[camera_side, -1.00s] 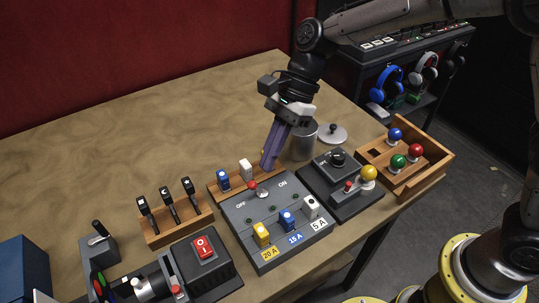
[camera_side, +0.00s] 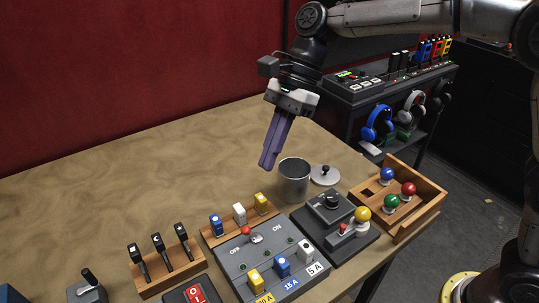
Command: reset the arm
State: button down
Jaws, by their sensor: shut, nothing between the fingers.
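My gripper (camera_side: 267,163) is shut and empty, its purple fingers pointing down in the air above the table. It is behind the wooden fuse rack and to the left of the grey metal canister (camera_side: 293,182), apart from both. The wooden rack (camera_side: 262,222) holds a blue, a white and a yellow plug. In front of it stands the grey panel (camera_side: 262,262) with a red-knobbed lever (camera_side: 246,231), marked OFF and ON, and yellow, blue and white fuses along its front.
A control box with a dial (camera_side: 331,202) and a yellow ball-topped stick is at right. A wooden tray (camera_side: 428,193) holds coloured balls. A lid (camera_side: 325,175) lies by the canister. A three-switch rack (camera_side: 160,268) is at left. The table's back left is clear.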

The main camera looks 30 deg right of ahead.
jog(key=s+d+r+n+t+h, duration=0.1)
jog(key=s+d+r+t, duration=0.1)
jog(key=s+d+r, duration=0.35)
jog(key=s+d+r+n+t, duration=0.1)
jog(key=s+d+r+t, duration=0.2)
jog(key=s+d, duration=0.4)
jog(key=s+d+f+n+t+h, duration=0.2)
jog(key=s+d+f+n+h, duration=0.2)
jog(key=s+d+f+n, duration=0.6)
jog(key=d+n, duration=0.1)
jog(key=n, duration=0.3)
jog(key=shift+d+f+h, duration=0.25)
jog(key=shift+f+h, duration=0.05)
jog(key=shift+f, duration=0.05)
